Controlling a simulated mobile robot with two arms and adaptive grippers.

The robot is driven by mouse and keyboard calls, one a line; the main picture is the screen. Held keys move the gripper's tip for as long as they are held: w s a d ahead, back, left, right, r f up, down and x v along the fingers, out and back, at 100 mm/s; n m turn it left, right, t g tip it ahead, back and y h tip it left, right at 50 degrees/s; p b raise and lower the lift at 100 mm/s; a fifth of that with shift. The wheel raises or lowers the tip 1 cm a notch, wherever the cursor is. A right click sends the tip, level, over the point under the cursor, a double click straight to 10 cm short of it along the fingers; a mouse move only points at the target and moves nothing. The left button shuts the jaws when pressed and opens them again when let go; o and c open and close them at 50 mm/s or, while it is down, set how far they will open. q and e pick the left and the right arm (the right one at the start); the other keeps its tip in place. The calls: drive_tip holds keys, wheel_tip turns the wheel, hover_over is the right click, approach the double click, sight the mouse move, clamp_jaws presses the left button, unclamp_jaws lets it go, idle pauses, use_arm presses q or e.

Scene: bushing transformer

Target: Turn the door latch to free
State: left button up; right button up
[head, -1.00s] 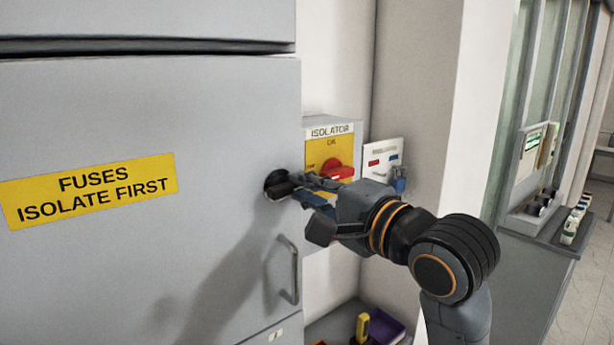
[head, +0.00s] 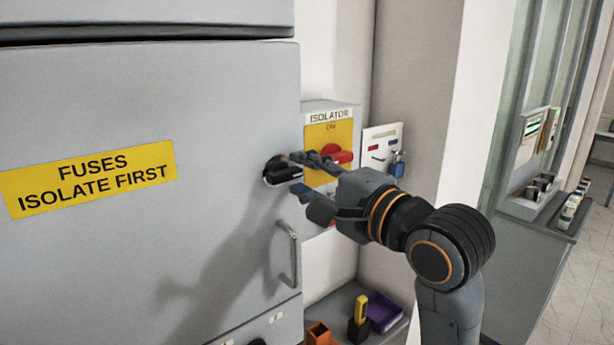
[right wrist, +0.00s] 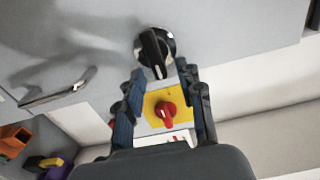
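The door latch (head: 280,171) is a black knob on a round base near the right edge of the grey cabinet door (head: 120,250). It also shows in the right wrist view (right wrist: 154,52), its handle slanting slightly off vertical in that picture. My right gripper (head: 296,174) is open, its fingertips close to the latch. In the right wrist view my right gripper (right wrist: 158,82) has its two fingers apart, with the tips near the lower end of the latch handle and nothing gripped. In the head view the fingers partly cover the latch. My left gripper is not in view.
A yellow isolator panel (head: 318,178) with a red rotary handle (head: 341,156) is just right of the latch. A metal door handle (head: 288,255) is below it. A shelf at the bottom holds a purple tray (head: 386,318) and an orange box (head: 319,333).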

drive_tip(key=shift+s+d, duration=0.15)
drive_tip(key=v, duration=0.7)
